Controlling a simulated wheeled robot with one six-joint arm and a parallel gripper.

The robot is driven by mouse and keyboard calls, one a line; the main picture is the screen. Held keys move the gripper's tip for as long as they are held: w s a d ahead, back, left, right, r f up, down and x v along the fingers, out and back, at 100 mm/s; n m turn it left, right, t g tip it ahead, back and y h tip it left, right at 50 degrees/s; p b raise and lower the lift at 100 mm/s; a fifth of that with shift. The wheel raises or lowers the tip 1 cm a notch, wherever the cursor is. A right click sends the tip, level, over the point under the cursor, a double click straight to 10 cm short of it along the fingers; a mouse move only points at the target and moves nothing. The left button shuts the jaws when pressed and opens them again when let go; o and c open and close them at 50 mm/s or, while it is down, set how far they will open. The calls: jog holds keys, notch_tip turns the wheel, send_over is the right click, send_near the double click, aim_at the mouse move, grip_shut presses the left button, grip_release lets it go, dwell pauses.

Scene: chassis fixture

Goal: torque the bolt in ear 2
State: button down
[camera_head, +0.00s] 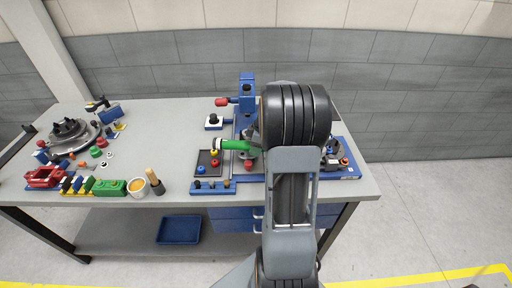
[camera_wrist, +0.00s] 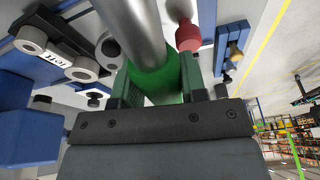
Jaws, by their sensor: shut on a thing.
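My gripper (camera_wrist: 158,88) is shut on a tool with a green handle (camera_wrist: 152,76); the handle sits between the two green finger pads. A thick silver shaft (camera_wrist: 132,28) runs from the handle to the top edge of the wrist view. In the head view the green handle (camera_head: 236,144) lies level over the blue fixture (camera_head: 345,171), its dark and white end to the left. My arm hides the gripper there and much of the fixture. I cannot make out the bolt or ear 2, nor whether the tool touches a bolt.
A red knob (camera_wrist: 187,36) is close beside the tool in the wrist view. A blue post (camera_head: 247,88) stands behind the tool. A dark tray (camera_head: 208,163) with coloured knobs is left of the fixture.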

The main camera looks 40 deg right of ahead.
jog(key=shift+w+r+p, duration=0.1)
jog(key=shift+r+p, duration=0.3)
jog(key=shift+r, duration=0.5)
jog(key=shift+r+p, duration=1.35)
jog(key=shift+r, duration=1)
